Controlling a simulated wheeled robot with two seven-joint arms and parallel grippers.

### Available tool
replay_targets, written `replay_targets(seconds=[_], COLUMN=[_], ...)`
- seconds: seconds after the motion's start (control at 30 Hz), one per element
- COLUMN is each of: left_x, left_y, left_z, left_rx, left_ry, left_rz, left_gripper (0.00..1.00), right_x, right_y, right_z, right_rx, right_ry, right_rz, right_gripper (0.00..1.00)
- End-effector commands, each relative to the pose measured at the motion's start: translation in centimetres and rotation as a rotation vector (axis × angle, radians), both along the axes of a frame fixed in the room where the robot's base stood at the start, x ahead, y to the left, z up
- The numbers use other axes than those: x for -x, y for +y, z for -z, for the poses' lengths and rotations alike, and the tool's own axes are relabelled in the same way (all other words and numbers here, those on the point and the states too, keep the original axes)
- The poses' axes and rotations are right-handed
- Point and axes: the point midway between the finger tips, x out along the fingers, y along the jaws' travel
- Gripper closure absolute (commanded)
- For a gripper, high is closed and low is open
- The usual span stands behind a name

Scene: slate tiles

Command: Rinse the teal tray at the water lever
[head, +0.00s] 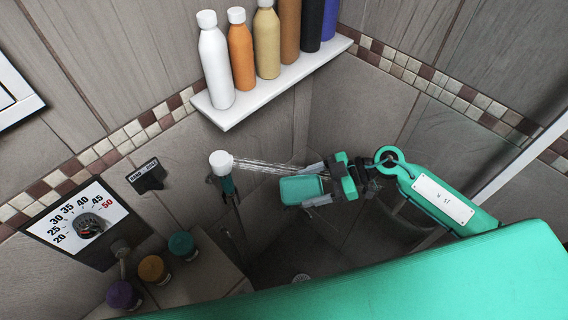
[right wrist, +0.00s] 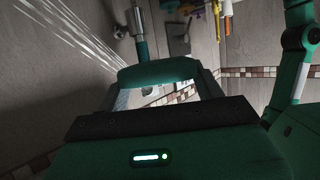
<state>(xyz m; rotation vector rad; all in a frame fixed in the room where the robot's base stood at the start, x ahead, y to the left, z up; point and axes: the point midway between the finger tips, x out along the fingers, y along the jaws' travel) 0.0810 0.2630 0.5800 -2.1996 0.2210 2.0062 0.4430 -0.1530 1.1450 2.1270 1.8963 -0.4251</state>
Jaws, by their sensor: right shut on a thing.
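The teal tray (head: 302,190) is in the jaws of my right gripper (head: 318,185), held in the air right of the hand shower. In the right wrist view the tray (right wrist: 157,72) lies across the far end of the fingers. A hand shower with a white head (head: 221,161) sprays thin streams of water rightward, past the tray's upper edge toward the gripper. I cannot tell if they touch the tray. In the right wrist view the streams pass left of it. A black lever (head: 149,176) with a small label is on the wall. My left gripper is not in view.
A white shelf (head: 270,82) with several bottles is on the wall above. A temperature dial (head: 85,222) is on the left wall. Purple, amber and teal capped jars (head: 152,268) stand on a ledge at lower left. A glass panel edge (head: 520,160) is at right.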

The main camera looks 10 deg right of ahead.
Motion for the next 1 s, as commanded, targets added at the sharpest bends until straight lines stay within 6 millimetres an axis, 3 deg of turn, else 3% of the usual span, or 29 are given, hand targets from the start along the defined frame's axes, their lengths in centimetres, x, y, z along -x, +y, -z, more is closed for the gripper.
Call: replay_targets(seconds=[0.33,1.0], left_x=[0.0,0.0], left_y=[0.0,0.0], left_z=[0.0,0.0], left_rx=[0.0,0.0], left_ry=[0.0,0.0], left_rz=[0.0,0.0], left_gripper=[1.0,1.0], right_x=[0.2,4.8], right_y=[-0.1,-0.9], right_z=[-0.2,-3.9], right_rx=[0.001,0.001], right_ry=[0.0,0.0], right_rz=[0.0,0.0], right_gripper=[0.55,0.55])
